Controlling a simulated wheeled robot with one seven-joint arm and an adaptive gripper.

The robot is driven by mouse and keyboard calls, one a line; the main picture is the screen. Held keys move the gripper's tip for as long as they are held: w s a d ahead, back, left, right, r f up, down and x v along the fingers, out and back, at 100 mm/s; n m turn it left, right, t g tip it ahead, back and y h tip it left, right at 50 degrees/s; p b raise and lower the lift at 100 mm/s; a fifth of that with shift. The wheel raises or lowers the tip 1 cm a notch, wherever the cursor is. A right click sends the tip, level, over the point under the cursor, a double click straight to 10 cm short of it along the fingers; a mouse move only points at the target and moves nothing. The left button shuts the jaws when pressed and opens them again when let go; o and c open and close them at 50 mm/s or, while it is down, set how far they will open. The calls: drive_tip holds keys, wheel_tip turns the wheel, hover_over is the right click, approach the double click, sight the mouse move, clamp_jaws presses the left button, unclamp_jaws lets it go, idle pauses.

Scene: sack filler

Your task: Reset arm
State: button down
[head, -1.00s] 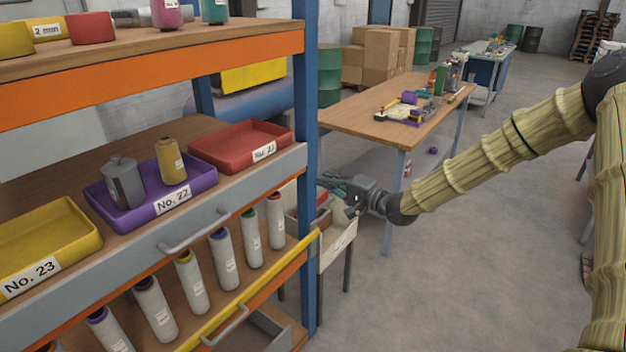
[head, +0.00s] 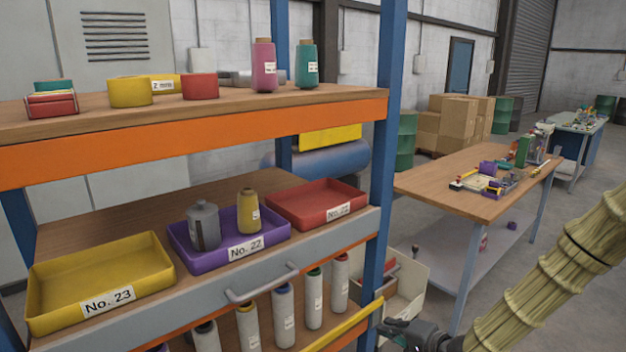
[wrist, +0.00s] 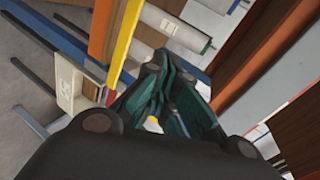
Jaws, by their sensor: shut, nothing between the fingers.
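My arm reaches in from the right of the head view in its straw-coloured sleeve. My gripper (head: 398,326) is low in the head view, just right of the blue shelf post and in front of the cream bin. In the wrist view my gripper (wrist: 165,75) fills the middle, its dark green fingers shut with nothing held. Part of the gripper is cut off by the bottom edge of the head view.
The shelf post (head: 384,160) stands close left of my gripper. The shelf holds a yellow tray (head: 60,262), a purple tray (head: 183,240), a red tray (head: 290,212) and several spools below. A cream bin (head: 415,290) is behind the gripper. A wooden table (head: 440,180) stands beyond.

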drive_tip(key=s+a+f+n+g+h, duration=0.2)
drive_tip(key=s+f+g, duration=0.1)
drive_tip(key=s+f, duration=0.8)
drive_tip(key=s+d+f+n+g+h, duration=0.1)
drive_tip(key=s+f, duration=0.3)
drive_tip(key=s, duration=0.6)
drive_tip(key=s+d+f+n+g+h, duration=0.1)
drive_tip(key=s+f+n+g+h, duration=0.2)
drive_tip(key=s, duration=0.8)
drive_tip(key=s+d+f+n+g+h, duration=0.1)
drive_tip(key=s+d+f+n+g, duration=0.1)
drive_tip(key=s+f, duration=0.5)
drive_tip(key=s+g, duration=0.1)
drive_tip(key=s, duration=0.2)
drive_tip(key=shift+s+g+h, duration=0.35)
drive_tip(key=shift+g+h, duration=0.05)
drive_tip(key=shift+f, duration=0.1)
